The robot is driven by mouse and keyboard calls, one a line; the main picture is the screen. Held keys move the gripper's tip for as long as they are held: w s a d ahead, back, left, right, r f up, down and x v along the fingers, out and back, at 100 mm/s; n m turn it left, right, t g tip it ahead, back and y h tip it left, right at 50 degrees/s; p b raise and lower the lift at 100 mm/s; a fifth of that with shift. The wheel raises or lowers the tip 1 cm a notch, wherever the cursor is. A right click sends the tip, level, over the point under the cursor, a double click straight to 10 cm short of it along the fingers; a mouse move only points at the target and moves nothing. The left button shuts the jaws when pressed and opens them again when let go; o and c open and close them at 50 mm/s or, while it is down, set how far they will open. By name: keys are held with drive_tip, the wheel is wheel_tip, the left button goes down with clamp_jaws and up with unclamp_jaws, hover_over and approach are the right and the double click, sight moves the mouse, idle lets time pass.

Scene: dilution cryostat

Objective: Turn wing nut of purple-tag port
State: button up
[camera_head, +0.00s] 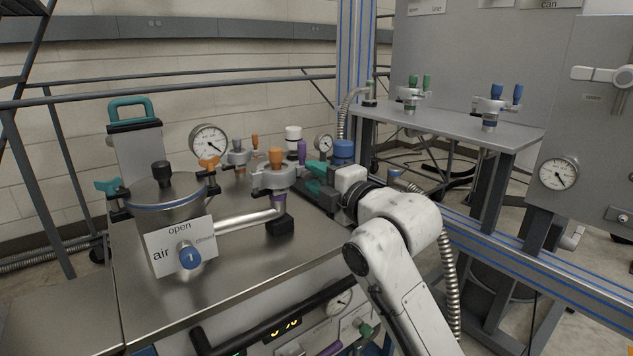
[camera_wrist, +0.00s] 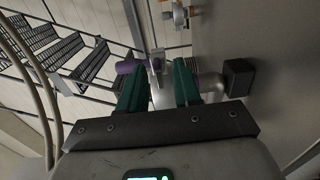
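The port with a purple tag band (camera_head: 278,199) stands on the metal bench top, with a metal clamp (camera_head: 268,180) around it. An orange knob (camera_head: 276,157) and an upright purple wing (camera_head: 301,152) show at the clamp. My gripper (camera_head: 309,178) is just right of this clamp, its teal fingers pointing left. In the wrist view, my gripper (camera_wrist: 155,68) is open, with pale metal of the port between its fingers. A purple piece (camera_wrist: 128,66) lies at the left fingertip; whether they touch is unclear. The wing nut's screw is hidden.
A pipe (camera_head: 250,219) runs from the port to the round vessel (camera_head: 168,205) at left, which carries an "air" sign. A dark block (camera_head: 280,225) sits under the port.

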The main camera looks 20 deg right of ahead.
drive_tip(key=shift+s, duration=0.1)
drive_tip(key=p+v, duration=0.1)
drive_tip(key=v, duration=0.9)
drive_tip(key=shift+s+p, duration=0.25)
drive_tip(key=shift+p, duration=0.05)
drive_tip(key=shift+o, duration=0.4)
drive_tip(key=shift+d, duration=0.1)
